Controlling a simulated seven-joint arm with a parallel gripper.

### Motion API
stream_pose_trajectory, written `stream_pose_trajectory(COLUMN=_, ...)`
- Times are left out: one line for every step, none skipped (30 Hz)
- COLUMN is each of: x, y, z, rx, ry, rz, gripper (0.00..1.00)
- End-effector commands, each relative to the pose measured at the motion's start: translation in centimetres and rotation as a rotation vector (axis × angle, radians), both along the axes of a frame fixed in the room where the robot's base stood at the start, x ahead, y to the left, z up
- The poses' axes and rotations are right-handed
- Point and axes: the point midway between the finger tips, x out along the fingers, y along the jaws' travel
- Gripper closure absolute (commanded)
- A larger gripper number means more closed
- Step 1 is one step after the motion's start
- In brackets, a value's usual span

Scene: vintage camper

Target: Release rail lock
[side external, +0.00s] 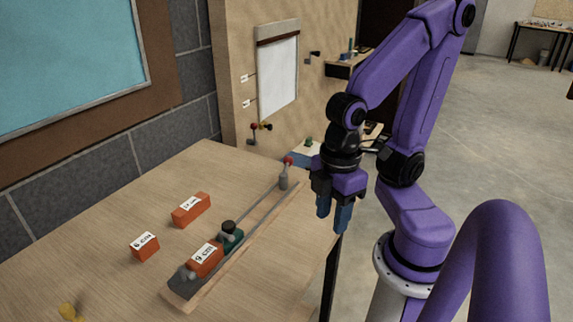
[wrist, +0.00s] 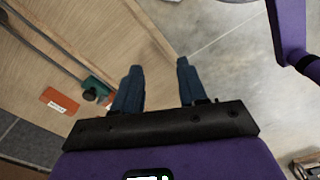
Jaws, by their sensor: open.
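A grey rail (side external: 258,207) on a wooden base runs along the table's right side. A dark green carriage (side external: 231,238) with a black knob (side external: 228,226) sits on it, and also shows in the wrist view (wrist: 95,84). An orange block marked 9 cm (side external: 206,259) lies on the rail beside the carriage, toward the near end.
Two loose orange blocks, one marked 6 cm (side external: 145,247) and a longer one (side external: 191,210), lie left of the rail. A yellow item (side external: 70,311) is at the near edge. A wall panel (side external: 277,76) stands behind. The table (side external: 110,215) is otherwise mostly clear.

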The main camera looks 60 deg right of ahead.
Motion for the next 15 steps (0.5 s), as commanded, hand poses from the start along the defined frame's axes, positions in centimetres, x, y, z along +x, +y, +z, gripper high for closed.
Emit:
stream_pose_trajectory(x=0.0, y=0.0, z=0.0, rx=0.000, ry=0.000, rz=-0.001, gripper=0.74)
stream_pose_trajectory(x=0.0, y=0.0, z=0.0, rx=0.000, ry=0.001, rz=-0.004, gripper=0.83)
stream_pose_trajectory(x=0.1, y=0.0, z=0.0, rx=-0.001, ry=0.004, rz=-0.014, gripper=0.96)
stream_pose_trajectory(x=0.2, y=0.0, z=0.0, rx=-0.002, ry=0.007, rz=-0.025, gripper=1.00)
stream_pose_trajectory(x=0.3, y=-0.1, z=-0.1, rx=-0.003, ry=0.012, rz=-0.041, gripper=1.00)
stream_pose_trajectory(x=0.5, y=-0.1, z=-0.1, rx=-0.005, ry=0.021, rz=-0.068, gripper=1.00)
stream_pose_trajectory(x=0.8, y=-0.1, z=-0.2, rx=-0.006, ry=0.028, rz=-0.094, gripper=1.00)
stream_pose_trajectory(x=1.0, y=-0.2, z=-0.2, rx=-0.008, ry=0.038, rz=-0.124, gripper=1.00)
stream_pose_trajectory(x=1.4, y=-0.3, z=-0.3, rx=-0.010, ry=0.053, rz=-0.173, gripper=1.00)
stream_pose_trajectory(x=1.7, y=-0.4, z=-0.4, rx=-0.012, ry=0.065, rz=-0.213, gripper=1.00)
stream_pose_trajectory(x=2.1, y=-0.5, z=-0.4, rx=-0.013, ry=0.078, rz=-0.258, gripper=1.00)
stream_pose_trajectory(x=2.6, y=-0.6, z=-0.5, rx=-0.013, ry=0.098, rz=-0.321, gripper=1.00)
stream_pose_trajectory(x=3.1, y=-0.7, z=-0.6, rx=-0.014, ry=0.112, rz=-0.367, gripper=1.00)
stream_pose_trajectory(x=3.5, y=-0.8, z=-0.7, rx=-0.014, ry=0.127, rz=-0.416, gripper=1.00)
stream_pose_trajectory(x=4.0, y=-1.0, z=-0.8, rx=-0.013, ry=0.147, rz=-0.480, gripper=1.00)
